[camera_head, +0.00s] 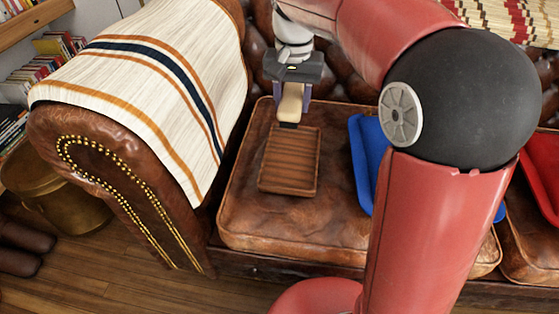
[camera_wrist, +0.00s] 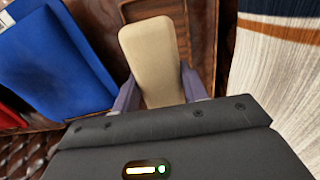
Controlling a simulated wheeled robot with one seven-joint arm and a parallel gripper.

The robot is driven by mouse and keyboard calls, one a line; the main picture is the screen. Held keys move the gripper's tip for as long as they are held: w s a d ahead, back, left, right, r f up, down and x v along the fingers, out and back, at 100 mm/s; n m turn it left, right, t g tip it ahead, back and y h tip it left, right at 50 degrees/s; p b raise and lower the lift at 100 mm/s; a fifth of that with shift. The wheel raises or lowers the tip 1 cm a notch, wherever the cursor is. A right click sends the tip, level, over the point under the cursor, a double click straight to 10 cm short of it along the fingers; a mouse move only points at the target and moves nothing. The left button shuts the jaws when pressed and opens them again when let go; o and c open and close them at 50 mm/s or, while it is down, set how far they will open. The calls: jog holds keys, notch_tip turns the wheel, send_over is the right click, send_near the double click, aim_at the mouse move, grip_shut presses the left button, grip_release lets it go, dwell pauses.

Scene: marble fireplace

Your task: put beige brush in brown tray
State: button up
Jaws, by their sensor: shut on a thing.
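The beige brush (camera_head: 291,103) is held in my gripper (camera_head: 292,92), which is shut on it. In the head view the brush slants down with its dark lower end over the back edge of the brown tray (camera_head: 289,170). I cannot tell whether it touches the tray. In the wrist view the beige brush (camera_wrist: 152,55) stands between the two purple-grey fingers of my gripper (camera_wrist: 162,92). The brown tray (camera_wrist: 201,30) shows partly behind it. The ribbed tray lies flat on a leather seat cushion and looks empty.
A blue tray (camera_head: 366,150) lies on the cushion (camera_head: 330,225) to the right, partly hidden by my arm. A red tray (camera_head: 543,165) is at the far right. The sofa armrest with a striped blanket (camera_head: 150,80) rises on the left. The cushion in front of the brown tray is clear.

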aim_at(290, 167)
notch_tip(290, 167, down, 19)
jog(key=b, duration=0.2)
jog(key=shift+d+r+b, duration=0.1)
jog(key=shift+r+b, duration=0.1)
jog(key=shift+b, duration=0.2)
jog(key=shift+f, duration=0.1)
jog(key=o, duration=0.5)
jog(key=shift+f, duration=0.1)
jog(key=o, duration=0.5)
jog(key=shift+c, duration=0.2)
